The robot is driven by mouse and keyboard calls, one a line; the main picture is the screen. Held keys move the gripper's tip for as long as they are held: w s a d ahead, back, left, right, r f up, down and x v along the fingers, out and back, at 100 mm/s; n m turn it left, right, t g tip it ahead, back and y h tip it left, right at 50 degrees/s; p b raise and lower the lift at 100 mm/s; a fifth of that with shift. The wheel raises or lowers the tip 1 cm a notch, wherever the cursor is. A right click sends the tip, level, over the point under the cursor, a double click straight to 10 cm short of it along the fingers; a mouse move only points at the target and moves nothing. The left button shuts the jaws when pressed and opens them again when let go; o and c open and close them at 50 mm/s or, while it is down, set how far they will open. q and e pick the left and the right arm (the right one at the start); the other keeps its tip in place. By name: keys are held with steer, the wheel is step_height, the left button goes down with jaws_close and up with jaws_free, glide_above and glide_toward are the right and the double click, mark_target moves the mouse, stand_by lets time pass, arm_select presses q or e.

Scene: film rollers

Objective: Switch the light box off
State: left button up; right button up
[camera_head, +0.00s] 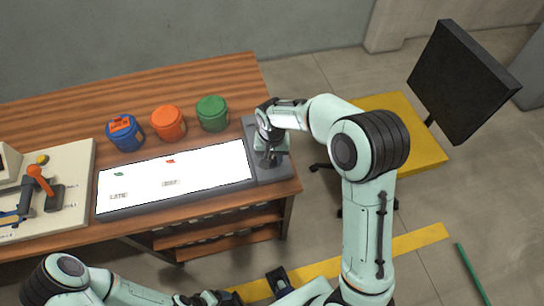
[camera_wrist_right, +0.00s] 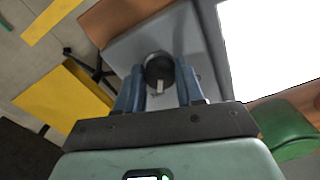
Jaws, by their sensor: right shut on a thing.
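The light box (camera_head: 175,178) lies along the front of the wooden table, and its long panel glows bright white. Its lit panel also fills the upper right of the right wrist view (camera_wrist_right: 280,45). A dark round knob (camera_wrist_right: 159,68) with a pale pointer mark sits on the grey end section of the box. My right gripper (camera_head: 268,156) is over that end section, at the table's right end. In the right wrist view its two blue fingers (camera_wrist_right: 159,82) are shut on the knob, one on each side. My left arm shows at the bottom left; its jaws cannot be made out clearly.
Blue (camera_head: 125,133), orange (camera_head: 168,123) and green (camera_head: 212,113) canisters stand behind the light box. Small green and red pieces and labels lie on the panel. A pale board (camera_head: 75,165) with an orange-handled device is at left. A black screen (camera_head: 460,80) stands right.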

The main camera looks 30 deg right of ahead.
mark_target(273, 159)
steer(key=n, duration=0.6)
steer(key=shift+n, duration=0.3)
arm_select(q)
steer(key=shift+w+r+p, duration=0.25)
steer(key=shift+r+p, duration=0.25)
steer(key=shift+r, duration=0.1)
arm_select(e)
steer(key=n, duration=0.5)
steer(key=shift+d, duration=0.15)
steer(key=shift+n, duration=0.3)
steer(key=o, duration=1)
steer(key=shift+o, duration=0.2)
arm_select(q)
steer(key=shift+w+r+p, duration=0.35)
steer(key=shift+r+p, duration=0.25)
steer(key=shift+r, duration=0.1)
arm_select(e)
step_height(273, 159, up, 14)
steer(key=shift+f, duration=0.25)
